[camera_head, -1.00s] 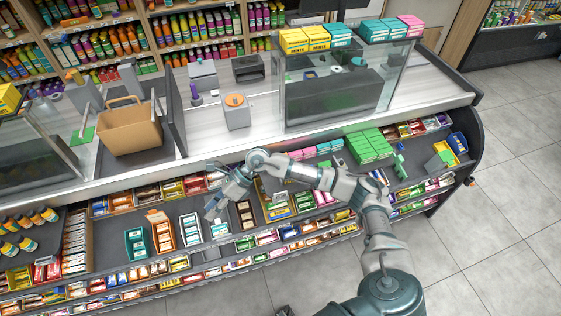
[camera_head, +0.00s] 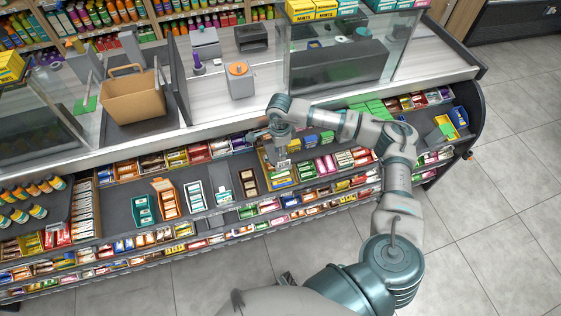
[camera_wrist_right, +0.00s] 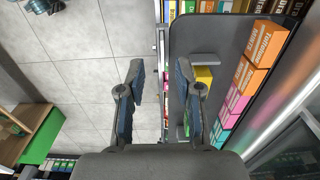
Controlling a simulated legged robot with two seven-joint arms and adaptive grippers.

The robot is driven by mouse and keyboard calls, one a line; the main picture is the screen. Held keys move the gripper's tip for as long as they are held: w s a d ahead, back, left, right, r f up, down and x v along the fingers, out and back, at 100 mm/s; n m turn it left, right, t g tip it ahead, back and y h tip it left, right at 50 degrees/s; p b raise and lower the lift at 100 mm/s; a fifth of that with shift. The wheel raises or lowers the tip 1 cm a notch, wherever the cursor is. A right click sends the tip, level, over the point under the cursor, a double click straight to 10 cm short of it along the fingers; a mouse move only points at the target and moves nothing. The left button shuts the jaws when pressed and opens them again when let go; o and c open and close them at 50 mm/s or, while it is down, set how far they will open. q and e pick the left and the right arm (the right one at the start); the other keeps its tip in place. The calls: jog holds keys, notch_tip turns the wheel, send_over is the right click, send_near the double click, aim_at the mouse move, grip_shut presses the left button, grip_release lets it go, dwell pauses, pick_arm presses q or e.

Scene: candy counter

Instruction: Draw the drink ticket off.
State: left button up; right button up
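I cannot pick out a drink ticket for sure in either view. My right gripper (camera_head: 272,146) hangs over the candy shelf below the counter, above a yellow-edged box (camera_head: 281,180). In the right wrist view its two fingers (camera_wrist_right: 158,92) stand apart with nothing between them. Grey floor shows between the fingers, and a dark shelf panel (camera_wrist_right: 210,32) lies behind the right finger. A small pale patch shows under the gripper in the head view, too small to identify. My left gripper is not in view.
A grey device with an orange top (camera_head: 240,80) and a brown paper bag (camera_head: 132,96) stand on the counter. A glass case (camera_head: 345,65) stands right of them. Orange, pink and teal boxes (camera_wrist_right: 245,85) line the panel's right side. Open floor (camera_head: 490,200) lies front right.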

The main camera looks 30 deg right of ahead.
aim_at(284, 162)
jog(key=d+f, duration=0.1)
jog(key=f, duration=0.1)
jog(key=d+f, duration=0.1)
jog(key=f, duration=0.2)
jog(key=d+f, duration=0.1)
jog(key=f, duration=0.2)
jog(key=shift+f, duration=0.25)
jog(key=shift+a, duration=0.6)
jog(key=shift+a+r, duration=0.25)
jog(key=shift+a, duration=0.3)
jog(key=shift+c, duration=0.5)
grip_shut()
jog(key=shift+d+f, duration=0.1)
jog(key=shift+d, duration=0.65)
jog(key=shift+f, duration=0.1)
jog(key=shift+a, duration=0.15)
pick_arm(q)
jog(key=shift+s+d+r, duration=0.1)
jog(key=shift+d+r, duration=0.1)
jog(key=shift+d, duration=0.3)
